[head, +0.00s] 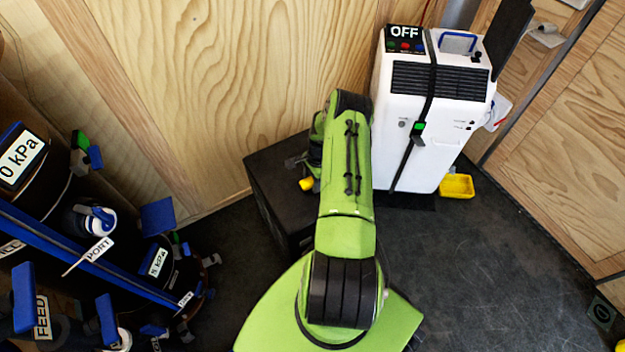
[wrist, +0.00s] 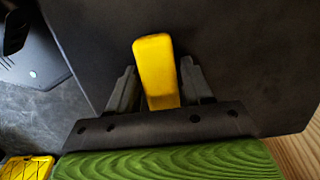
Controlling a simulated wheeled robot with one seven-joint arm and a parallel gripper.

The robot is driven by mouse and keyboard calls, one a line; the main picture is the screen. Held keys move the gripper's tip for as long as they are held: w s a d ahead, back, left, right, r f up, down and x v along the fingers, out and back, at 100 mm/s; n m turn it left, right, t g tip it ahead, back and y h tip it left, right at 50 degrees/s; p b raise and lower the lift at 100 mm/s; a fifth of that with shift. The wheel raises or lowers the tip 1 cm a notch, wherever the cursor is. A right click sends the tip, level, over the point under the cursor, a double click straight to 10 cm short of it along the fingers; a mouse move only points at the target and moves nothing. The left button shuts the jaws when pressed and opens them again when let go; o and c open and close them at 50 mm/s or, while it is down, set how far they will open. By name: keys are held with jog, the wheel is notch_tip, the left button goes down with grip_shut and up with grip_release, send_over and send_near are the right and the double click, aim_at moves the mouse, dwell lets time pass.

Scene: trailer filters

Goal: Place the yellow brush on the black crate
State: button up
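The yellow brush (wrist: 155,70) shows in the wrist view as a yellow block between the two fingers of my gripper (wrist: 158,75). The fingertips lie close against both of its sides, so my gripper looks shut on it. The black crate (wrist: 245,60) fills the view behind the brush; whether they touch is unclear. In the head view the black crate (head: 275,205) stands on the floor against the wooden wall. My gripper (head: 298,163) is over its top, with a small yellow end of the brush (head: 306,184) showing. My green arm hides the crate's right part.
A white unit (head: 420,140) marked OFF stands right of the crate, with a small yellow tray (head: 457,186) at its foot. A rack of blue-handled valves and labelled parts (head: 90,240) stands at left. Dark floor (head: 500,270) is open at right.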

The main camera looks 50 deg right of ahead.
jog(key=shift+o, duration=1.1)
notch_tip(320, 180, up, 12)
jog(key=d+r+p, duration=0.1)
jog(key=d+p, duration=0.1)
jog(key=p, duration=0.2)
jog(key=w+a+r+n+h, duration=0.15)
jog(key=a+r+n, duration=0.35)
jog(key=r, duration=0.6)
jog(key=w+a+r+n+h, duration=0.1)
jog(key=w+a+r+n, duration=0.25)
jog(key=a+r, duration=0.6)
jog(key=s+a+r+n+t, duration=0.1)
jog(key=s+a+r+n, duration=0.25)
jog(key=r, duration=0.35)
jog(key=s+a+r+n+t, duration=0.1)
jog(key=s+a+r+n, duration=0.15)
jog(key=a+r, duration=0.3)
jog(key=s+a+r+n+t, duration=0.1)
jog(key=s+a+r+n, duration=0.1)
jog(key=s, duration=0.5)
jog(key=s+a+r+n+t, duration=0.2)
jog(key=s+a+n, duration=0.3)
jog(key=s, duration=0.3)
jog(key=shift+a+y, duration=0.35)
jog(key=shift+a, duration=0.5)
